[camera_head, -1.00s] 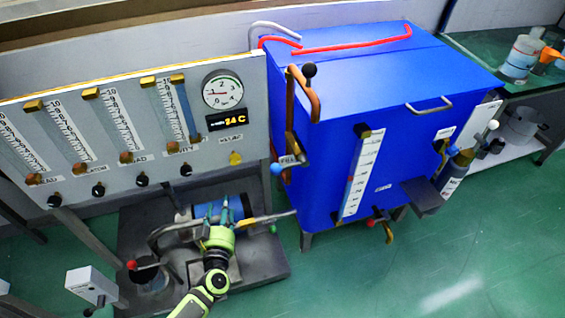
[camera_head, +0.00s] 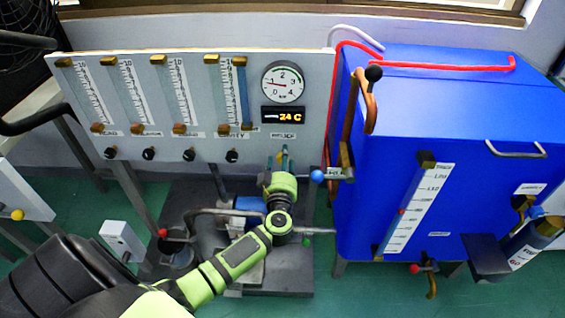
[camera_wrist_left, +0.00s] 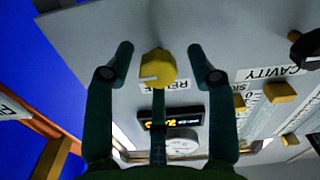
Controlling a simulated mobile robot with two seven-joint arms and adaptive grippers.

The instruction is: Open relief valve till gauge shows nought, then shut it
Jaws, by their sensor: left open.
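The relief valve is a yellow knob (camera_wrist_left: 157,67) with a white mark, on the grey panel (camera_wrist_left: 90,25) above the RELIEF label in the left wrist view. My right gripper is out of view.
A display (camera_head: 284,116) reading 24 C sits under the gauge. Flow tubes and black knobs (camera_head: 232,156) line the panel to the left. A blue tank (camera_head: 385,190) stands close on the right, with a blue-ended lever (camera_head: 317,176) near my gripper. A pump (camera_head: 247,204) is below.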

